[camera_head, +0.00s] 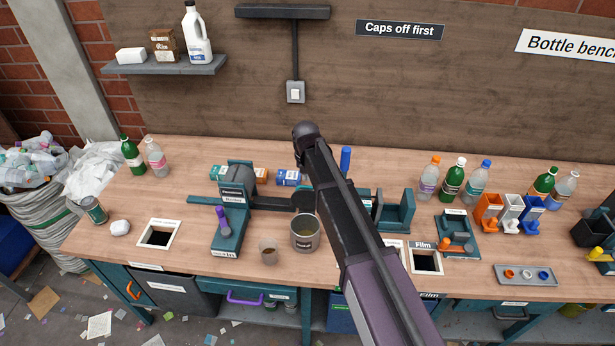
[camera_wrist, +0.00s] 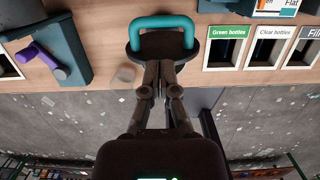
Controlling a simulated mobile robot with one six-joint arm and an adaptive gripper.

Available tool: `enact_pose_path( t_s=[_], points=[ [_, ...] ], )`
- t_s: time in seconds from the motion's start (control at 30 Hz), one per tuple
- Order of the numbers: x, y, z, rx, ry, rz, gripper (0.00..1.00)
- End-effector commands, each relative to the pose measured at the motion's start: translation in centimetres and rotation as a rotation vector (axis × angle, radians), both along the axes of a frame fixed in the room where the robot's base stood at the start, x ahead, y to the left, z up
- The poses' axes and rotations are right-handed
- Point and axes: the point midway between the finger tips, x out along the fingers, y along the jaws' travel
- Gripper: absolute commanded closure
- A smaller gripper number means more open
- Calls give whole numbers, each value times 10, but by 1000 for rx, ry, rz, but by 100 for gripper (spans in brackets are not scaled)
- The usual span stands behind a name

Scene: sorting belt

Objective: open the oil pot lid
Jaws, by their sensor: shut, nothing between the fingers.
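The oil pot (camera_head: 305,240) is a metal pot with a label, standing on the bench just left of my arm. In the wrist view the dark lid (camera_wrist: 136,54) with a teal loop handle (camera_wrist: 163,20) is just ahead of my gripper (camera_wrist: 160,66). My fingers are shut and empty, with their tips at the lid's near edge; I cannot tell whether they touch. The fingers cannot be made out in the head view.
A clear cup (camera_head: 268,251) stands close left of the pot. A teal device with a purple lever (camera_head: 222,220) is farther left. Bin openings, including Film (camera_head: 425,262), are to the right. Bottles (camera_head: 453,179) stand at the back right. Bare bench lies left of the cup.

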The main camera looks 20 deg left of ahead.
Motion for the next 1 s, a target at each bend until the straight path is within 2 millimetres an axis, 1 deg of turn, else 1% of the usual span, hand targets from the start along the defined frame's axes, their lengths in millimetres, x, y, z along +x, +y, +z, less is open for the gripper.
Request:
enact_pose_path(
  t_s=[0.03, 0.6, 0.8, 1.0],
  points=[
    [1, 0, -8, 0, 0, 0, 100],
    [7, 2, -49, 0, 0, 0, 100],
    [8, 3, -56, 0, 0, 0, 100],
    [9, 3, -57, 0, 0, 1, 100]
  ],
)
